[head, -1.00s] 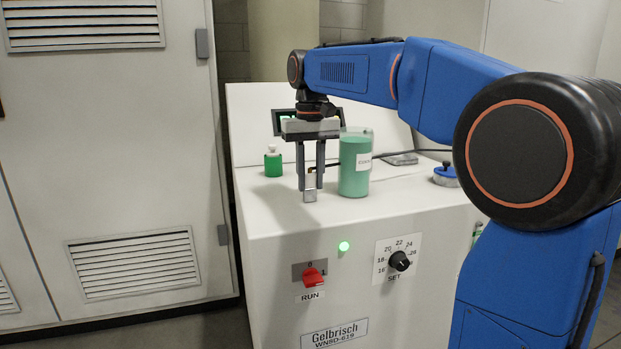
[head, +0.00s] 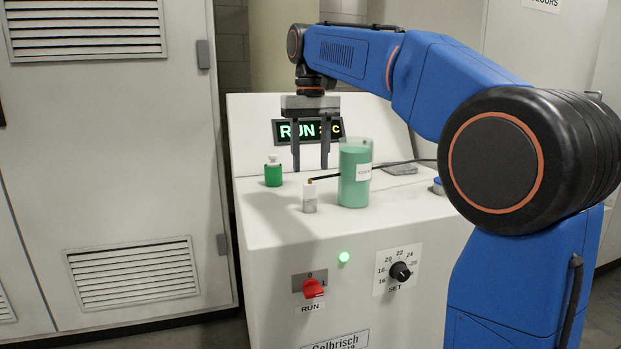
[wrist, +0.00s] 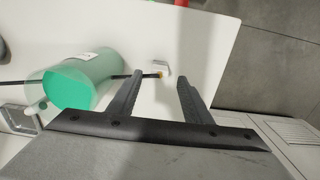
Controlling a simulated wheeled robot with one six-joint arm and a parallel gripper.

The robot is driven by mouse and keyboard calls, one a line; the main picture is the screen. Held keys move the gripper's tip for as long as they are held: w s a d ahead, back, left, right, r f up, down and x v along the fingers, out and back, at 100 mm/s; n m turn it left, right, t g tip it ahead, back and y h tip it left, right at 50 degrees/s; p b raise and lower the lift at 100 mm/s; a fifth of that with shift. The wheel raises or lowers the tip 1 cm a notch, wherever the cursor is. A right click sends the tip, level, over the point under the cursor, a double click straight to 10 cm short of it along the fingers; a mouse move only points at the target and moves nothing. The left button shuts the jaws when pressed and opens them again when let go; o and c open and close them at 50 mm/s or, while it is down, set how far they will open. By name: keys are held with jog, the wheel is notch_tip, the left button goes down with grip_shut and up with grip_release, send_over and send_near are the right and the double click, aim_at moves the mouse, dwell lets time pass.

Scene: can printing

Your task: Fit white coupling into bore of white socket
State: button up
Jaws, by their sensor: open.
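A small upright block (head: 310,198), white above and grey below, stands on the machine top. I take it for the white coupling and white socket together, but cannot tell where one ends and the other begins. A black hose with a brass-coloured end meets its top. In the wrist view the block (wrist: 161,67) and the hose end (wrist: 159,75) show between and beyond my fingers. My gripper (head: 310,168) is open and empty, pointing down above the block, clear of it. The bore is not visible.
A tall green-filled container (head: 355,178) stands close right of the block, with the hose running behind it. A small green bottle (head: 273,173) stands to the left. The display (head: 294,131) behind reads RUN. The machine top's front left is clear.

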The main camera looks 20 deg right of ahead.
aim_at(311, 184)
notch_tip(311, 184, up, 5)
jog(key=shift+f, duration=0.2)
